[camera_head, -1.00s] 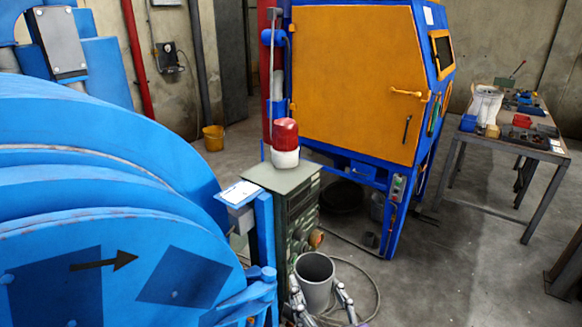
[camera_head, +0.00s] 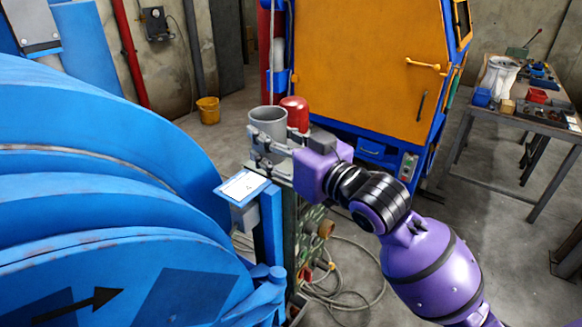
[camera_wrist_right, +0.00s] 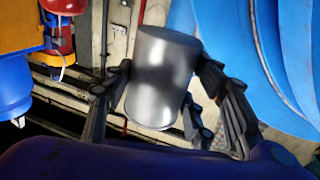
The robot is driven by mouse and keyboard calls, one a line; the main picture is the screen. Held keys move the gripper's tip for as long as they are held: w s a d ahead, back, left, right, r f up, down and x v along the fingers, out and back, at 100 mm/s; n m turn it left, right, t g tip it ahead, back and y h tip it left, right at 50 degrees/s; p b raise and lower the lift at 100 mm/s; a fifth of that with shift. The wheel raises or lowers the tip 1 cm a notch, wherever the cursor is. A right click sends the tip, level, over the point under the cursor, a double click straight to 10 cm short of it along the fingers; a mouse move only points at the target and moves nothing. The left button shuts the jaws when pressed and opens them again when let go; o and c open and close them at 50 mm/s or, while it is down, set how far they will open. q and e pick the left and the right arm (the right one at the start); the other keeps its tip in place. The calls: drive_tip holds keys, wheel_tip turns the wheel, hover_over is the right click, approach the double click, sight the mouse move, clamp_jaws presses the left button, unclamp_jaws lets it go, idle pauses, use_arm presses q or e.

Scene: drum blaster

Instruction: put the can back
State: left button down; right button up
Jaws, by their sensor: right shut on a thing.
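The grey metal can (camera_head: 267,121) is at the top of the green control cabinet (camera_head: 289,215), in front of and to the left of the red beacon. My right gripper (camera_head: 268,145) is shut around the can. In the right wrist view the can (camera_wrist_right: 162,80) is between the fingers of my right gripper (camera_wrist_right: 160,105). Whether its base touches the cabinet top is hidden by the gripper. My left gripper is not in view.
The large blue drum (camera_head: 110,190) fills the left. A white label plate (camera_head: 242,187) is near the cabinet. The orange blaster door (camera_head: 370,65) is behind. A workbench (camera_head: 545,118) is far right.

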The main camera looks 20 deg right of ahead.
drive_tip(key=w+d+f, duration=0.2)
drive_tip(key=w+f, duration=0.1)
drive_tip(key=w+d+f, duration=0.2)
drive_tip(key=w+f, duration=0.1)
drive_tip(key=w, duration=0.1)
drive_tip(key=w+d+f+b, duration=0.1)
drive_tip(key=w+d+f, duration=0.2)
drive_tip(key=shift+w, duration=0.2)
drive_tip(key=f, duration=0.3)
drive_tip(key=shift+w+d+f, duration=0.15)
drive_tip(key=shift+w+f, duration=0.05)
drive_tip(key=shift+w, duration=0.05)
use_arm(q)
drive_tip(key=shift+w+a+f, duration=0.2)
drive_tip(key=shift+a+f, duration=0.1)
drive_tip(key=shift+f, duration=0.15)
use_arm(e)
drive_tip(key=shift+f, duration=0.1)
drive_tip(key=shift+f, duration=0.1)
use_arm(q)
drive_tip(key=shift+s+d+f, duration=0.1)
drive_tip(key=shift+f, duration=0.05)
use_arm(e)
drive_tip(key=o, duration=1.3)
drive_tip(key=shift+f, duration=0.1)
drive_tip(key=shift+o, duration=0.2)
